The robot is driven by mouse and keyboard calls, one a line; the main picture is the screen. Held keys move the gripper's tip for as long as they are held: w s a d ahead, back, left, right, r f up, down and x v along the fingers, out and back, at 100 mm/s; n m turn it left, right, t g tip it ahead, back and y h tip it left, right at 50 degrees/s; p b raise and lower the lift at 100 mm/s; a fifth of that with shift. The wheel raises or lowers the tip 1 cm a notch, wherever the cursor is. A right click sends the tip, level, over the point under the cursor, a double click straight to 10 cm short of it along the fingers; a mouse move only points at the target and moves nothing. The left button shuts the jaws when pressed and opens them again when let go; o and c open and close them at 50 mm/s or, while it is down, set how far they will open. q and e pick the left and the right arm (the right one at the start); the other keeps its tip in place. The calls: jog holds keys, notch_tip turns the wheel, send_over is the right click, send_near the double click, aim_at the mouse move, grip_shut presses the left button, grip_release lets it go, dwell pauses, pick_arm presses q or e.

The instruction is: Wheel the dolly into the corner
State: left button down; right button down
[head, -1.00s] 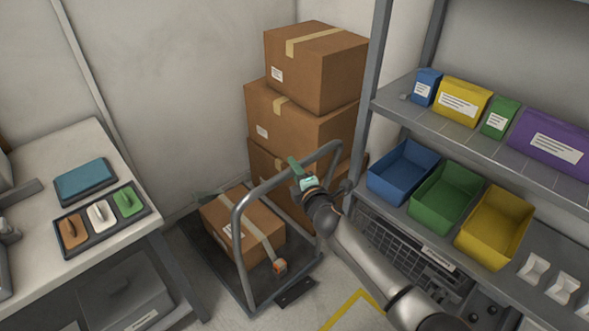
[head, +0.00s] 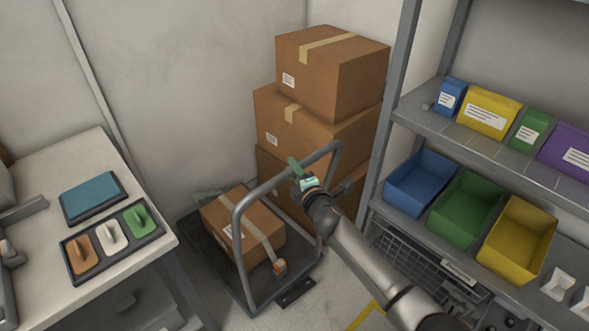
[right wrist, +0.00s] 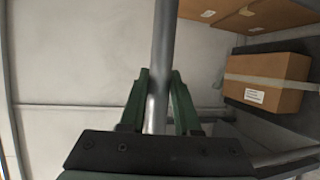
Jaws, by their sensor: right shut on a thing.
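The dolly (head: 225,265) is a dark flat platform with a grey tubular handle (head: 243,255). It stands on the floor between the table and the shelf, near the walls' corner. My right gripper (head: 305,180) is shut on the handle's top bar. In the right wrist view the green fingers (right wrist: 158,105) close on both sides of the grey bar (right wrist: 161,50), and the strapped box (right wrist: 265,95) shows at right. My left gripper is not in view.
Stacked cardboard boxes (head: 330,75) stand in the corner behind the dolly. A table (head: 60,155) with a tray of coloured handled blocks is at left. A shelf (head: 395,112) with blue, green and yellow bins is at right. Yellow floor tape (head: 366,316) shows in front.

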jog(key=shift+w+r, duration=0.15)
jog(key=shift+r, duration=0.15)
jog(key=c, duration=1.1)
grip_release()
jog(key=o, duration=0.3)
jog(key=shift+w+a+f, duration=0.1)
jog(key=shift+w+f, duration=0.05)
jog(key=shift+f, duration=0.05)
jog(key=shift+o, duration=0.9)
jog(key=shift+s, duration=0.55)
jog(key=p+v, duration=0.2)
jog(key=v, duration=0.9)
jog(key=shift+s+d+p, duration=0.25)
jog(key=shift+s+p, duration=0.05)
jog(key=shift+p, duration=0.05)
